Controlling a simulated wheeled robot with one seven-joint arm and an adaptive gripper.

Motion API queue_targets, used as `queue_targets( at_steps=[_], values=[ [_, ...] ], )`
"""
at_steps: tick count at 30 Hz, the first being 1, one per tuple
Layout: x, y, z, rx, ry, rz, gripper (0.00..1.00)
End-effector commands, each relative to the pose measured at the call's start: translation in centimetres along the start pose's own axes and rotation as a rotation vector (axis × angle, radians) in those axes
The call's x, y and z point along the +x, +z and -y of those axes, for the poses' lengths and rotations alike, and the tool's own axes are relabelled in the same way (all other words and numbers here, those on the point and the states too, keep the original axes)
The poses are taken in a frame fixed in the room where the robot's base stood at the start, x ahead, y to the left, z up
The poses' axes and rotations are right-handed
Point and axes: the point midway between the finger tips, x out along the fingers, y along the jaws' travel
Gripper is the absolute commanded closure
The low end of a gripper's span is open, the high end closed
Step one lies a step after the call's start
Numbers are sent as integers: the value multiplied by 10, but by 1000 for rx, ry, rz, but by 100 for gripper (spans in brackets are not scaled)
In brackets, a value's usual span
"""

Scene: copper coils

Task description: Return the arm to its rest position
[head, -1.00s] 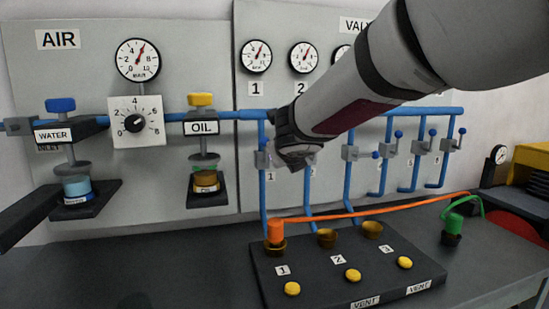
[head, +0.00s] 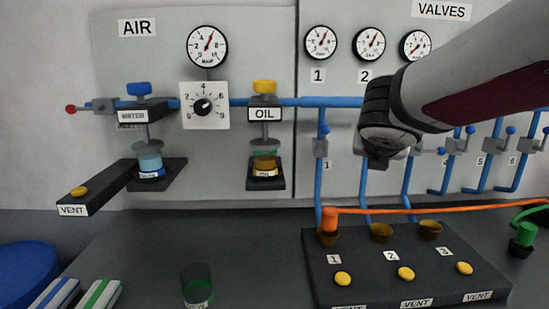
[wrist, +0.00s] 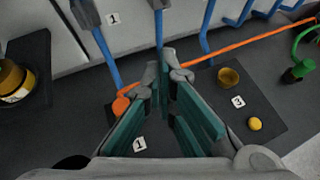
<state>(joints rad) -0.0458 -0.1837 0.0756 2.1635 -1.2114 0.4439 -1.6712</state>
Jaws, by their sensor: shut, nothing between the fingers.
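My gripper (head: 385,155) hangs in front of the valve pipes in the head view, at the end of my arm that reaches in from the right. In the wrist view its two green-padded fingers (wrist: 165,85) point toward the panel with nothing held between them. Below it is the black vent block (head: 405,275) with an orange plug (head: 329,220) in socket 1. The gripper is apart from the block and the plug. Part of the valve row is hidden behind my gripper and arm.
An orange hose (head: 440,209) runs right from the plug toward a green plug (head: 523,238). Blue pipes with valves (head: 321,148) line the wall panel. Water (head: 149,162) and oil (head: 264,162) units stand at the left. A green cup (head: 197,286) is on the bench.

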Motion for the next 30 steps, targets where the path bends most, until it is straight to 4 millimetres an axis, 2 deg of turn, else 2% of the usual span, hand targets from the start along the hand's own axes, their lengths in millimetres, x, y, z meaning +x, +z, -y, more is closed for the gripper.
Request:
queue_targets(
  at_steps=[1,3,6,10,15,18,24,25,30],
  values=[
    [-14,-8,22,176,-52,-19,100],
    [-33,-28,50,456,-136,-55,100],
    [-61,-64,85,847,-265,-100,100],
    [-102,-120,115,1337,-452,-152,100],
    [-156,-195,128,1890,-735,-210,100],
    [-184,-231,126,2135,-906,-234,100],
    [-237,-288,109,2497,-1266,-270,100],
    [-243,-287,107,2519,-1290,-271,100],
    [-256,-252,107,2540,-1214,-279,100]
  ],
)
